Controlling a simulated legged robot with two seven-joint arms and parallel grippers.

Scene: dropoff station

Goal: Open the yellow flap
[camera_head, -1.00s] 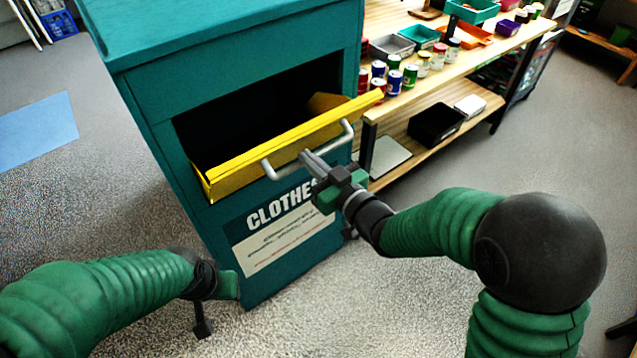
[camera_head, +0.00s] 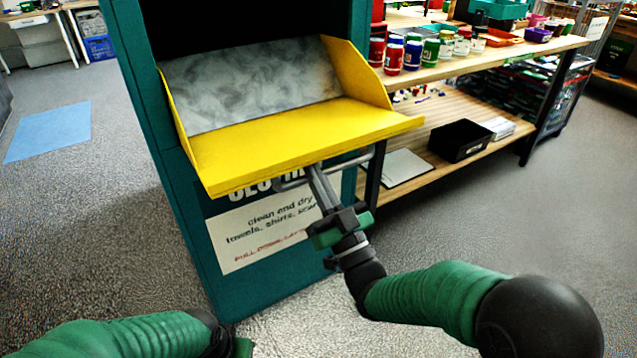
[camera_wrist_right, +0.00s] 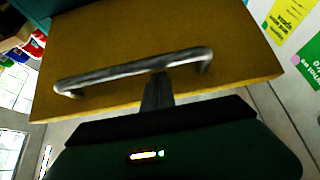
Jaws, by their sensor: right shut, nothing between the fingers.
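The yellow flap (camera_head: 300,135) on the teal clothes bin (camera_head: 200,225) is tilted far out and down. Its grey marbled inner panel (camera_head: 250,82) shows behind it, below the dark opening. A grey bar handle (camera_head: 352,162) is on the flap's front, partly hidden under the flap edge; it shows whole in the right wrist view (camera_wrist_right: 130,72). My right gripper (camera_head: 316,175) is shut and empty, with its fingertips at the handle, under the flap's front edge. Whether they touch the bar is not clear. My left arm shows at the lower left, but its gripper's fingers are out of frame.
A wooden shelf unit (camera_head: 470,62) with cans, jars and coloured trays stands just right of the bin. A black bin (camera_head: 460,140) is on its lower shelf. The carpet (camera_head: 75,225) at left is clear, with a blue mat (camera_head: 50,130) on it.

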